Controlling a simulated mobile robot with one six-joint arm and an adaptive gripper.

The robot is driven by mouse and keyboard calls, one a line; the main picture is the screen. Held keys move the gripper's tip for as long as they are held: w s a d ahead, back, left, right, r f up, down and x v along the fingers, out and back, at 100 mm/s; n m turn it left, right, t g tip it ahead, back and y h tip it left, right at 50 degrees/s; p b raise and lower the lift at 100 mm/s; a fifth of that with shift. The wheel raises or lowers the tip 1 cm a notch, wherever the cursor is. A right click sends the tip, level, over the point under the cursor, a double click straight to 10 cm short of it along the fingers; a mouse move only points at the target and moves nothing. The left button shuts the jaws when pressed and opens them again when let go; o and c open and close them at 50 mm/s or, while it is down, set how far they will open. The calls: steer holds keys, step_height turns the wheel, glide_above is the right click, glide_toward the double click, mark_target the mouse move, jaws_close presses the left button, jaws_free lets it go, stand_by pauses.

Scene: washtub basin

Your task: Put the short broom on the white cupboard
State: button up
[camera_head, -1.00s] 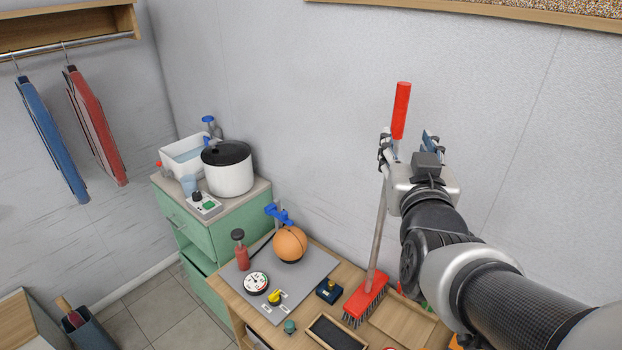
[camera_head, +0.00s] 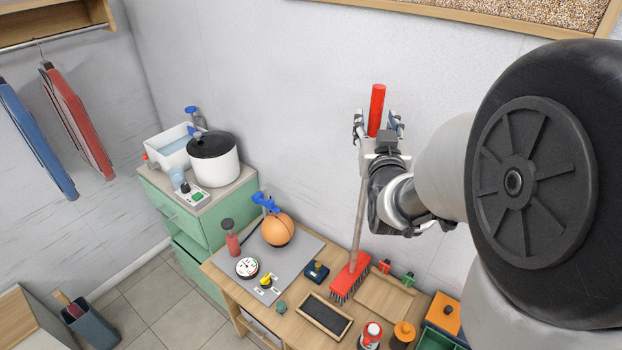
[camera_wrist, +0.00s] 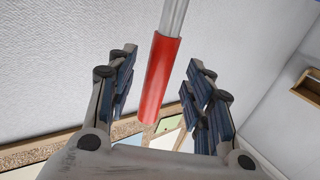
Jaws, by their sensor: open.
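The short broom stands on the wooden table against the wall, tilted slightly. Its red grip (camera_head: 377,108) is at the top, its grey stick (camera_head: 357,225) runs down, and its red head (camera_head: 349,277) has dark bristles on the tabletop. My gripper (camera_head: 377,124) is open, its fingers on either side of the red grip. In the wrist view the grip (camera_wrist: 161,75) lies between the two fingers, with a gap on both sides. I cannot identify a white cupboard for certain; a low unit with a wooden top (camera_head: 22,310) is cut off at the lower left.
A green cabinet (camera_head: 195,228) holds a white pot (camera_head: 214,163) and a basin (camera_head: 172,147). On the table (camera_head: 287,328) are an orange ball (camera_head: 278,230), a gauge (camera_head: 247,267), a framed black panel (camera_head: 326,314) and a wooden tray (camera_head: 385,296). Free floor lies at left.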

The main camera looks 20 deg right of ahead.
mark_target(376, 122)
steer(key=x, duration=0.3)
steer(key=shift+d+f, duration=0.1)
steer(key=shift+s, duration=0.1)
steer(key=shift+c, duration=0.3)
jaws_close()
stand_by(0.6)
